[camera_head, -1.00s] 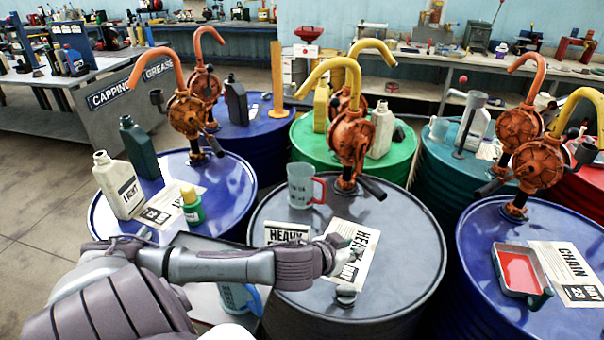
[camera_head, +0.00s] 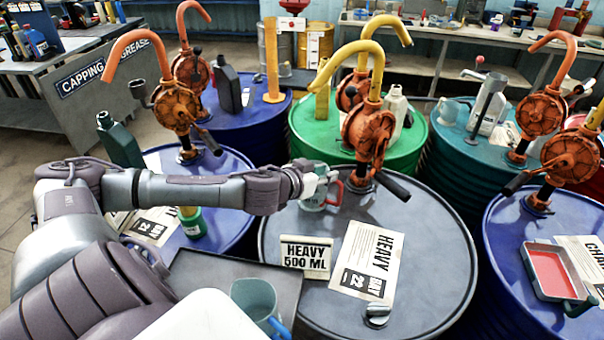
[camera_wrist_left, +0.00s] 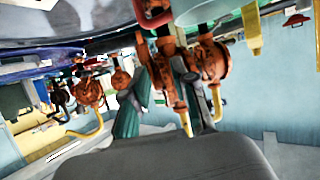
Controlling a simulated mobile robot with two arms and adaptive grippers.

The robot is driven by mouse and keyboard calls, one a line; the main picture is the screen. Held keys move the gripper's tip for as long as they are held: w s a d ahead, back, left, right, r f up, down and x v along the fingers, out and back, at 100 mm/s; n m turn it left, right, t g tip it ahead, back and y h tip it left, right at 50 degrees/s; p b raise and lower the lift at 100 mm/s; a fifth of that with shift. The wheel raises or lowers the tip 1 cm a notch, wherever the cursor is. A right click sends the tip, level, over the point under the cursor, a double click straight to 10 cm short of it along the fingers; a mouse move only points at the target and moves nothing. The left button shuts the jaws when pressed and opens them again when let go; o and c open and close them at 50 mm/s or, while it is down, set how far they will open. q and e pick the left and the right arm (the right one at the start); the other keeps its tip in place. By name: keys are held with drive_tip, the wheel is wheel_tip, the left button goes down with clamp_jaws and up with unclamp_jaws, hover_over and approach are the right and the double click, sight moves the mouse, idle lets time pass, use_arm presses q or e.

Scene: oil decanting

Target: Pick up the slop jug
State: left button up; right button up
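A pale translucent jug with a red handle (camera_head: 334,192) stands on the grey drum, partly hidden by my left gripper (camera_head: 322,184). The gripper is at the jug's upper part in the head view; I cannot tell whether it touches. In the wrist view my left gripper's fingers (camera_wrist_left: 172,95) are apart, with no jug clearly visible between them. A second jug, greyish teal with a blue handle (camera_head: 254,300), stands at the dark tray near my body. No readable mark shows which is the slop jug. My right gripper is out of view.
The grey drum (camera_head: 432,262) carries a HEAVY 500 ML card (camera_head: 306,257), a HEAVY sheet (camera_head: 368,255) and a metal cap (camera_head: 377,314). An orange hand pump (camera_head: 368,135) stands close behind the red-handled jug. A dark green bottle (camera_head: 120,140) stands left, beyond my arm.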

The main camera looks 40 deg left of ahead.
use_arm(q)
approach(339, 192)
drive_tip(key=x, duration=0.3)
drive_tip(key=p+x, duration=0.1)
drive_tip(key=x, duration=0.2)
drive_tip(key=shift+r, duration=0.1)
drive_tip(key=p+x, duration=0.1)
drive_tip(key=x, duration=0.2)
drive_tip(key=shift+w, duration=0.35)
drive_tip(key=shift+w+f, duration=0.45)
drive_tip(key=shift+f, duration=0.05)
drive_tip(key=shift+s, duration=0.1)
drive_tip(key=shift+c, duration=0.7)
clamp_jaws()
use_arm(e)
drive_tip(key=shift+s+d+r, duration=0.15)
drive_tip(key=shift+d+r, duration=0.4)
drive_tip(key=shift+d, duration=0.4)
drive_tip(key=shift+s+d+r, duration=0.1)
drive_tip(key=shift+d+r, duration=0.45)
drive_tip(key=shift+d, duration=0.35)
use_arm(q)
drive_tip(key=shift+r, duration=0.1)
